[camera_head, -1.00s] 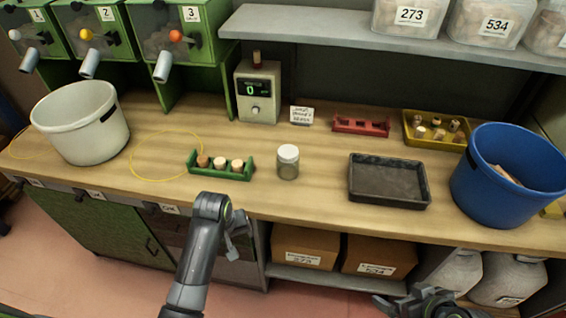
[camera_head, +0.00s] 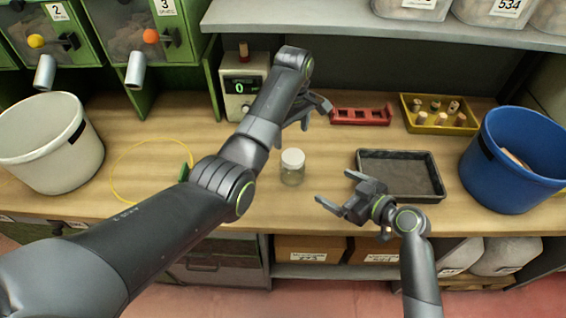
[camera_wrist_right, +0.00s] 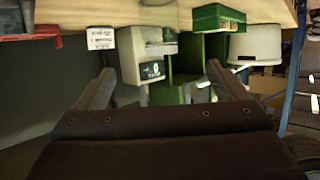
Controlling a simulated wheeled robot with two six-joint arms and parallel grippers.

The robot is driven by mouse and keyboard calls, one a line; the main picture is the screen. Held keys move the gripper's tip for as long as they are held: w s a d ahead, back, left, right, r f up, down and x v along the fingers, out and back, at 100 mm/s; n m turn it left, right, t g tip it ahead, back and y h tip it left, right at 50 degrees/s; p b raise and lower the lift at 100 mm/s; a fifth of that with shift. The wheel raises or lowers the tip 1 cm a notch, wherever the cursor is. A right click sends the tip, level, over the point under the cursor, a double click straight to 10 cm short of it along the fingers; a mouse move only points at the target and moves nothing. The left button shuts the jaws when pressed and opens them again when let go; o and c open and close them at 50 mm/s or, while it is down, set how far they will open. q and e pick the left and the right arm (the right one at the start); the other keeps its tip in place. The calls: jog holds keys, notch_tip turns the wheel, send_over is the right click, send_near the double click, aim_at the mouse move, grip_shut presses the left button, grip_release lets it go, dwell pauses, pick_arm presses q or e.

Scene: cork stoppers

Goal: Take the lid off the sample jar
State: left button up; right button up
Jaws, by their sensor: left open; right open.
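The sample jar (camera_head: 292,177) is a small clear jar standing upright on the wooden bench. Its white lid (camera_head: 292,158) sits on top. My left gripper (camera_head: 316,112) is open and empty, behind the jar and slightly to its right, apart from it. My right gripper (camera_head: 333,190) is open and empty to the right of the jar, its fingers pointing left toward it. In the right wrist view its two open fingers (camera_wrist_right: 160,82) have nothing between them; the view is upside down.
My left arm covers most of the green rack (camera_head: 184,172). A dark tray (camera_head: 442,190) lies to the right, beside a blue bucket (camera_head: 520,190). A red rack (camera_head: 360,116) and yellow tray (camera_head: 464,129) with stoppers are behind. A white bucket (camera_head: 50,160) stands at left.

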aim_at(301, 170)
pick_arm(q)
jog(key=shift+s+d+r, duration=0.15)
jog(key=shift+s+d, duration=0.15)
jog(key=shift+s+d+r, duration=0.15)
jog(key=shift+s+d, duration=0.1)
jog(key=shift+d, duration=0.05)
jog(key=shift+w+a+f, duration=0.2)
jog(key=shift+w+a, duration=0.1)
pick_arm(e)
jog(key=x, duration=1.5)
jog(key=shift+w+a, duration=0.15)
pick_arm(q)
jog(key=shift+s, duration=0.1)
pick_arm(e)
jog(key=shift+w+a+f, duration=0.15)
jog(key=shift+a, duration=0.05)
jog(key=shift+c, duration=0.4)
